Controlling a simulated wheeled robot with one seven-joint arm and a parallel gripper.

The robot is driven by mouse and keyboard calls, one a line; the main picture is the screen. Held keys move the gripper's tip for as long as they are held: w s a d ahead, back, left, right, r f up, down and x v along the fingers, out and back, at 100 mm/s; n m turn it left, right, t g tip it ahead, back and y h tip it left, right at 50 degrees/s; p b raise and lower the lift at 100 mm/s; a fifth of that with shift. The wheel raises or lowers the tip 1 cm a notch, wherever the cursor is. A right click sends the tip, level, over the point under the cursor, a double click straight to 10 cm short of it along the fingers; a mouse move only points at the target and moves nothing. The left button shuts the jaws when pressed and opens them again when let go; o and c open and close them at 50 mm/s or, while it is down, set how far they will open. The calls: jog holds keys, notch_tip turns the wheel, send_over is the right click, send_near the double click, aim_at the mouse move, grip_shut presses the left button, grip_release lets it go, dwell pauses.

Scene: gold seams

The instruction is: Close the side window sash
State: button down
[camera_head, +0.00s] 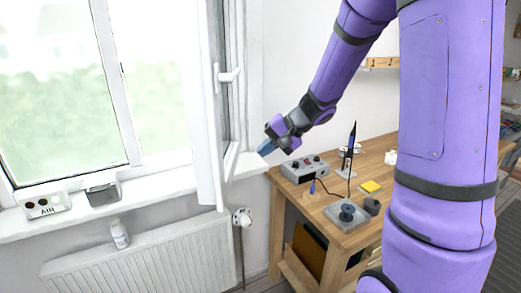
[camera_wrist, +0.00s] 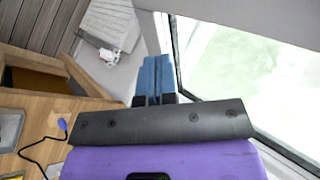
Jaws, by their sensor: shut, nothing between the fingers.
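The side window sash (camera_head: 207,125) is white and stands open, swung into the room and seen nearly edge-on in the head view. Its white handle (camera_head: 228,75) is on the side facing right. My gripper (camera_head: 267,148) is to the right of the sash, low, near the sill and the workbench corner. Its blue fingers are shut and empty. In the wrist view the fingers (camera_wrist: 153,72) point away from the camera, with a glazed window pane (camera_wrist: 240,65) and its dark-edged frame to their right. I cannot tell whether the fingertips touch the sash.
A wooden workbench (camera_head: 345,238) at the right carries a grey control box (camera_head: 304,168), a soldering iron (camera_head: 350,150) and a yellow sponge (camera_head: 371,186). A radiator (camera_head: 150,262) with a valve (camera_head: 242,217) is below the sill (camera_head: 160,190). A white bottle (camera_head: 119,233) is by the radiator.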

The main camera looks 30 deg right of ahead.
jog(key=w+a+f, duration=0.4)
jog(key=a+f, duration=0.1)
jog(key=a, duration=0.3)
jog(key=shift+w, duration=0.4)
